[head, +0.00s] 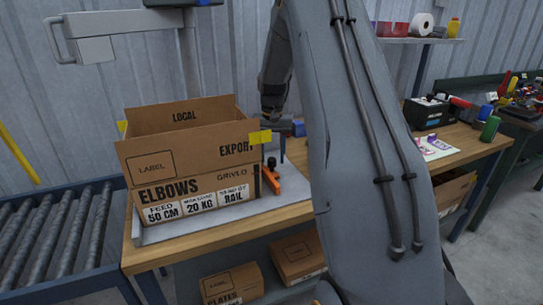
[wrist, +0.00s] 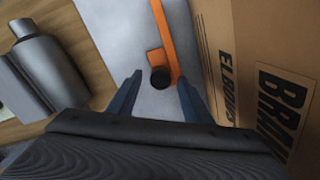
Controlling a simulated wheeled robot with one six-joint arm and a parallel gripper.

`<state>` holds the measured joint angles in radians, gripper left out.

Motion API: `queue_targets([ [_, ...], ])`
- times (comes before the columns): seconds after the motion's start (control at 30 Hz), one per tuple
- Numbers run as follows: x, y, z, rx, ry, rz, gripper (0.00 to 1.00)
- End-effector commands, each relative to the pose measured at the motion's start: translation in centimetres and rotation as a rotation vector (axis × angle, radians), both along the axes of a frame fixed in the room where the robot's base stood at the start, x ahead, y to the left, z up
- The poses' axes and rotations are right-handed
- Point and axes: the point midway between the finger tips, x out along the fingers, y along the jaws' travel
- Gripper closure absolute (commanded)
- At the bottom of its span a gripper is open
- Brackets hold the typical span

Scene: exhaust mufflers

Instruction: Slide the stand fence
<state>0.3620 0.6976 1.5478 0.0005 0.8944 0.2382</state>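The stand fence is an orange bar (head: 271,181) with a black knob, at the right side of the open cardboard box (head: 190,182) on the grey stand plate (head: 165,232). In the wrist view the orange bar (wrist: 163,35) runs beside the box (wrist: 222,62), and the black knob (wrist: 160,78) shows at its near end. My gripper (wrist: 160,77) is open; its two blue fingers appear on either side of the knob, with visible gaps. I cannot tell how far down they reach. My arm hides part of the area in the head view.
A grey metal muffler (wrist: 45,60) lies on the wooden bench left of the plate in the wrist view. A roller conveyor (head: 50,235) stands left of the bench. More boxes (head: 232,283) sit on the shelf below. Tools and a black case (head: 427,112) are at the right.

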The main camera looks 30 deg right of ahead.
Motion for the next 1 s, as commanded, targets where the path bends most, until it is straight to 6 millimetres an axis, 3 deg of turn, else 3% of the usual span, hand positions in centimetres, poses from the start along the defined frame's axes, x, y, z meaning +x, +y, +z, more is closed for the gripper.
queue_targets([
  [0.27, 0.0, 0.1, 0.2, 0.0, 0.0, 0.003, 0.55],
  [0.7, 0.1, 0.1, 6.4, -0.001, -0.002, 0.002, 0.55],
  [1.0, 0.0, 0.1, 7.8, 0.001, 0.001, 0.002, 0.55],
])
